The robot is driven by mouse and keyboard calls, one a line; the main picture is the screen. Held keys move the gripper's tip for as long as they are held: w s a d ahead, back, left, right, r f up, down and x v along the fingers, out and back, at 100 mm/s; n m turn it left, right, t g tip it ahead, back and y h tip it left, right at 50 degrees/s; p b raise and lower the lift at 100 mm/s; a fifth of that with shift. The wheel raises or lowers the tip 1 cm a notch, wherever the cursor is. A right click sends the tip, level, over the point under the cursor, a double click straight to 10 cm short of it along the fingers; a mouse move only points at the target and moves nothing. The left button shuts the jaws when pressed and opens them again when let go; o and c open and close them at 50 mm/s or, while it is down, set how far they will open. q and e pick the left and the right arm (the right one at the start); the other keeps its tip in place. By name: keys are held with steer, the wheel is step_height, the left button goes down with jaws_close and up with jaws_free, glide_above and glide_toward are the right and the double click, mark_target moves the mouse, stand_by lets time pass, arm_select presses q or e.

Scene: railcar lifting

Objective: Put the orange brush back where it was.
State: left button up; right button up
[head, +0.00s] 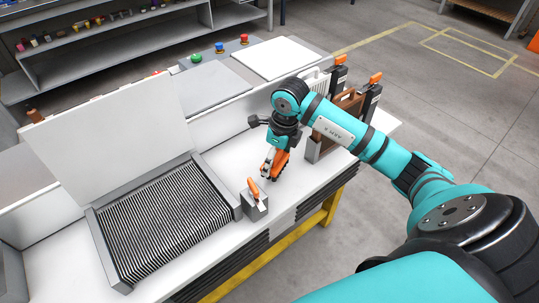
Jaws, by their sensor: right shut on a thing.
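My right gripper (270,158) hangs over the white bench top, pointing down. It is shut on the orange brush (280,162), whose orange body shows beside the fingers with a dark part under it. The fingers hide some of the brush, and I cannot tell whether it touches the bench. A small grey block (256,208) with an orange handle (253,187) standing in it is just left of and nearer than the gripper. My left gripper is not in view.
An open box with a ribbed dark bed (165,225) and raised white lid (110,125) fills the bench's left. Brown holders (347,107) and dark uprights with orange tops (375,78) stand at right. Flat panels (280,58) and coloured buttons (220,47) lie behind.

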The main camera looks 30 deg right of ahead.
steer(key=w, duration=0.3)
steer(key=shift+f, duration=0.15)
step_height(320, 180, down, 3)
steer(key=shift+r+p, duration=0.2)
steer(key=shift+p, duration=0.45)
steer(key=shift+d+f, duration=0.1)
steer(key=shift+f, duration=0.3)
steer(key=shift+f, duration=0.1)
steer(key=shift+f, duration=0.15)
steer(key=o, duration=1.1)
